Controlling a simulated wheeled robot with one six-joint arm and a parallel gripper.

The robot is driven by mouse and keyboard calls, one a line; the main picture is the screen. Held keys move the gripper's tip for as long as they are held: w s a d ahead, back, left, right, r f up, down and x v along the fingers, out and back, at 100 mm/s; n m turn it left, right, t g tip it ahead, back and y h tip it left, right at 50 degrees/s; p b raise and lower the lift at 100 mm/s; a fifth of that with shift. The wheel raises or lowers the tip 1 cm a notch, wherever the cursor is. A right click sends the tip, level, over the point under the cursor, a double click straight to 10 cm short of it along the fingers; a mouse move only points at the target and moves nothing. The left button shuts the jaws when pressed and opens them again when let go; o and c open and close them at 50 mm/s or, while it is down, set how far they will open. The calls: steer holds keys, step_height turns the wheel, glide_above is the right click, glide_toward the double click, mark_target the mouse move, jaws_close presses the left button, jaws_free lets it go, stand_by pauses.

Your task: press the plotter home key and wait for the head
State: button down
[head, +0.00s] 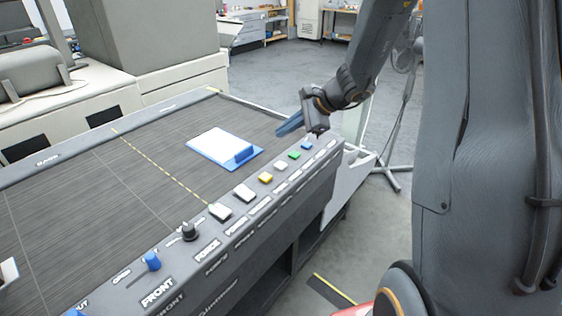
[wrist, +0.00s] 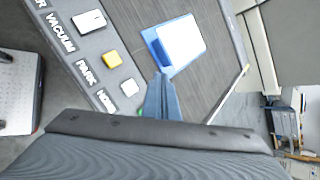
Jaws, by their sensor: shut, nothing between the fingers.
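The plotter's front rail carries a row of keys. The home key is the white key (wrist: 129,86) beside a partly hidden label starting "HOM" in the wrist view; it appears as the pale key (head: 281,167) between the yellow and green keys in the head view. My gripper (head: 280,132) is shut and empty, its blue fingers pointing over the far right part of the plotter bed (head: 80,190). In the wrist view the fingertips (wrist: 161,74) appear just right of the home key, apart from it. I cannot make out the plotter head.
A blue clipboard with white paper (head: 215,143) lies on the bed near the keys. Nearby are a yellow key (head: 265,178), a green key (head: 294,155), a blue key (head: 306,145) and a black knob (head: 189,231). Floor is open beyond the plotter.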

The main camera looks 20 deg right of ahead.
steer(key=shift+w, duration=0.1)
steer(key=b, duration=0.5)
glide_above(284, 166)
steer(key=f, duration=0.7)
steer(key=shift+w+d+f, duration=0.1)
steer(key=shift+w+f, duration=0.05)
steer(key=shift+w, duration=0.05)
steer(key=shift+f+b, duration=0.75)
steer(key=shift+b, duration=0.15)
steer(key=shift+f, duration=0.2)
stand_by(0.8)
steer(key=shift+f+b, duration=0.25)
steer(key=shift+b, duration=0.3)
steer(key=shift+s+f+b, duration=0.1)
steer(key=shift+f+b, duration=0.4)
stand_by(0.7)
steer(key=shift+r, duration=0.15)
steer(key=shift+r+p, duration=0.6)
steer(key=shift+r, duration=0.2)
